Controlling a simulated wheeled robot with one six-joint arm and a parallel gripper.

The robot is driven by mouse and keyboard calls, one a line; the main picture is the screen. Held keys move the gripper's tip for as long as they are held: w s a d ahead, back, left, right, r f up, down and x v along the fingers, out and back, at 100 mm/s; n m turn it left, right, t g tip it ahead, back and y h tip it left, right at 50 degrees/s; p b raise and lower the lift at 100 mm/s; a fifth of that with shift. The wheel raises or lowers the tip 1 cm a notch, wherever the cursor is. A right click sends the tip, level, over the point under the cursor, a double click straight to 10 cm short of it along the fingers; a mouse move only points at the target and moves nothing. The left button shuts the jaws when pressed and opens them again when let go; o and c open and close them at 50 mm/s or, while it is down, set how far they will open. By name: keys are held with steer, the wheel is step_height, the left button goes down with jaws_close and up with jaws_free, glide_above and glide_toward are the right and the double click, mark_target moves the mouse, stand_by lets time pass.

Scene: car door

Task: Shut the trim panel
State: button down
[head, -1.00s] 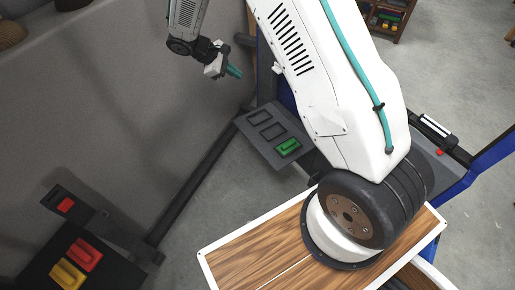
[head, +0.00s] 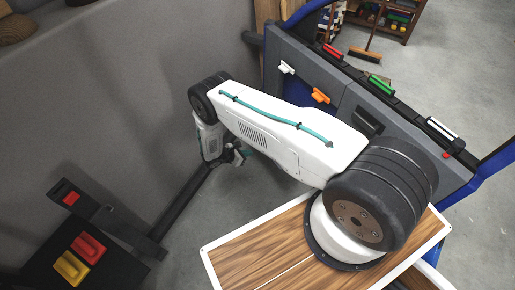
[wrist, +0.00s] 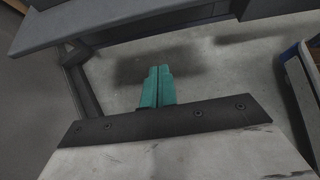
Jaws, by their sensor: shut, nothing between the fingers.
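The car door (head: 290,48) is grey with a blue edge and carries white and orange clips on its inner face. I cannot single out the trim panel in the head view, where my arm covers the door's lower left part. In the wrist view a long grey panel edge (wrist: 120,27) crosses the top, above and beyond my fingers; it may be the trim panel. My gripper (head: 243,154) is low, left of the door, partly hidden by my arm. Its teal fingers (wrist: 159,73) are together and empty, apart from the grey edge.
A dark bar (head: 190,205) runs along the floor at left. A black stand with a red block (head: 88,247) and yellow block (head: 70,268) is at lower left. A broom (head: 368,50) and shelf (head: 395,18) stand behind the door. Concrete floor lies below my fingers.

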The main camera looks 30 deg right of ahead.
steer(key=d+f, duration=0.1)
steer(key=d, duration=0.8)
steer(key=shift+w+f, duration=0.2)
steer(key=shift+w, duration=0.25)
steer(key=shift+r, duration=0.15)
